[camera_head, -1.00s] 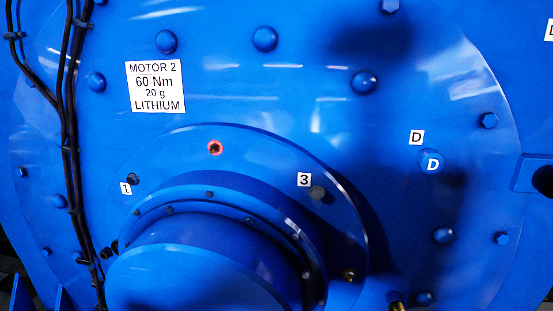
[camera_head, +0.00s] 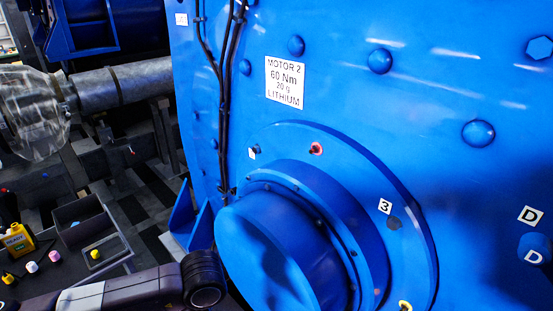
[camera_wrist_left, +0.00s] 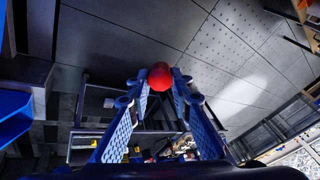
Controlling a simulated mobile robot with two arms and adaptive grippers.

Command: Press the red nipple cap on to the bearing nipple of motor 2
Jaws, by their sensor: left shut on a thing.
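Motor 2 (camera_head: 345,60) is a large blue housing with a white plate reading MOTOR 2, 60 Nm, 20 g, LITHIUM (camera_head: 285,82). On its round bearing flange is a small dark fitting with a red ring (camera_head: 316,148). A brass-coloured fitting (camera_head: 405,305) shows at the flange's lower edge, cut by the frame. I cannot tell for sure which is the bearing nipple. In the left wrist view my left gripper (camera_wrist_left: 160,80) is shut on the round red cap (camera_wrist_left: 160,74) at its fingertips, away from the motor. The right gripper is not in view.
A dark table (camera_head: 65,262) at lower left holds a yellow bottle (camera_head: 18,238), several small coloured caps and a tray with a yellow cap (camera_head: 96,254). Black cables (camera_head: 226,80) run down the motor's left side.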

